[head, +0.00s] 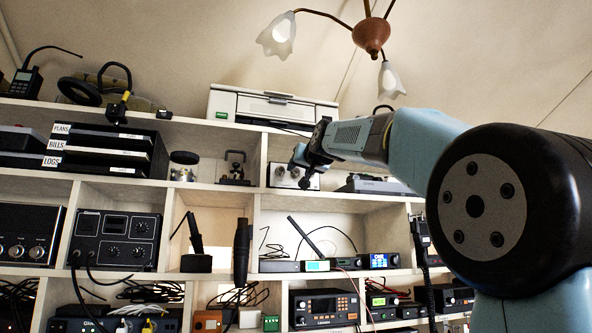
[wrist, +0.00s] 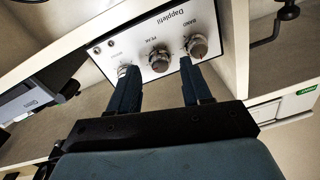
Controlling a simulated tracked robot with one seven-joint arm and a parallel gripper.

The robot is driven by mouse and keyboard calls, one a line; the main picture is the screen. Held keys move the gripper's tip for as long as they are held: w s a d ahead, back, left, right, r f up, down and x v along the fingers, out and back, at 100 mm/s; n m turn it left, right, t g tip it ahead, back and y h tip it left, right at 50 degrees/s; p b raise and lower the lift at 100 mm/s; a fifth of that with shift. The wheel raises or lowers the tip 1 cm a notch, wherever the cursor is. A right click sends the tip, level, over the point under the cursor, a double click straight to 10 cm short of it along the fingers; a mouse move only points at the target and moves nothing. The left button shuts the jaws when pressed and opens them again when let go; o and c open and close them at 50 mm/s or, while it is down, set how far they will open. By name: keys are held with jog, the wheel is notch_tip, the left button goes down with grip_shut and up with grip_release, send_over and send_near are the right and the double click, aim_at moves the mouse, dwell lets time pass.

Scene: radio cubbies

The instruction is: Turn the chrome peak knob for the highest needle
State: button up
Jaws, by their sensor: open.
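A white panel marked Dappletil (wrist: 150,30) fills the upper part of the wrist view, with three chrome knobs in a row. The middle knob (wrist: 159,60) sits under a small label that seems to read PEAK. The right knob (wrist: 197,46) is under BAND, and the left knob (wrist: 123,70) is partly behind a finger. My gripper (wrist: 159,69) is open, its two fingers on either side of the middle knob in the picture; I cannot tell whether they touch it. In the head view my gripper (head: 303,170) is in front of the white unit (head: 281,175). No needle is visible.
The white unit stands in a shelf cubby (head: 333,202). A black metal device (head: 235,168) is to its left, and a grey flat box (head: 376,186) to its right. A white printer (head: 271,106) is on the shelf above.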

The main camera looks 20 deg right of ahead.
jog(key=shift+w, duration=0.7)
grip_shut()
